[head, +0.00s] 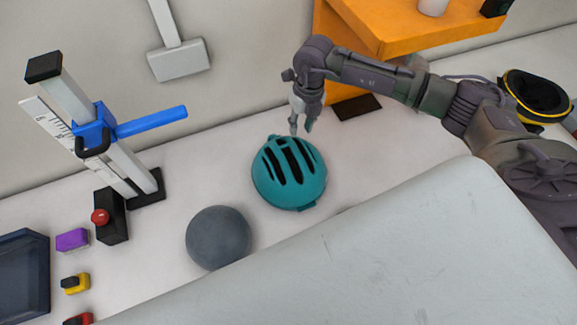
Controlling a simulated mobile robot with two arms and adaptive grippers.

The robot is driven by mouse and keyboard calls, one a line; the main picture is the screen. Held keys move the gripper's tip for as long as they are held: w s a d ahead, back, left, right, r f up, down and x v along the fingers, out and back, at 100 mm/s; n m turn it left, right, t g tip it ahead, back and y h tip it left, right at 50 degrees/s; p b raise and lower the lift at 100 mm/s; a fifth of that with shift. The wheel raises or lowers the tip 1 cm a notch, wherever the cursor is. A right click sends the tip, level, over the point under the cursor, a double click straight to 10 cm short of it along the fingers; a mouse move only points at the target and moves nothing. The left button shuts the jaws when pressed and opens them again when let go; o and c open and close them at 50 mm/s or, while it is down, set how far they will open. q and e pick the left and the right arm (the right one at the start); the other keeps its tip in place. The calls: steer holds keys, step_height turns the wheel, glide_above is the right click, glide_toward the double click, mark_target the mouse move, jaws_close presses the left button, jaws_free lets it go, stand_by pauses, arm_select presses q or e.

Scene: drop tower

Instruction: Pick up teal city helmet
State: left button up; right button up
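The teal city helmet (290,173) sits on the pale bench in the middle of the head view, its dark vent slots facing up. My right gripper (301,131) points down just beyond the helmet's far edge. Its two fingers look apart, with nothing between them. I cannot tell if a fingertip touches the helmet. My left gripper is not in view.
A grey ball (218,238) stands close to the helmet's lower left. A drop tower post with a blue arm (150,121) and a box with a red button (111,219) stand left. An orange shelf (410,28) overhangs behind my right arm. A black-and-yellow helmet (536,95) lies right.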

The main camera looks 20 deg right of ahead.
steer(key=b, duration=0.2)
glide_above(296, 150)
steer(key=f, duration=0.4)
steer(key=shift+d+f, duration=0.3)
step_height(296, 150, down, 3)
steer(key=shift+w+a+f+b, duration=0.1)
steer(key=shift+b, duration=0.9)
step_height(296, 150, down, 4)
steer(key=shift+a+r+b, duration=0.15)
steer(key=shift+b, duration=1.1)
steer(key=shift+f, duration=0.2)
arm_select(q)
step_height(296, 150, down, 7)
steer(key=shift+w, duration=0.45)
arm_select(e)
steer(key=shift+r, duration=0.1)
jaws_close()
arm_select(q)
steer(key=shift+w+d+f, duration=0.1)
arm_select(e)
steer(key=shift+r, duration=0.1)
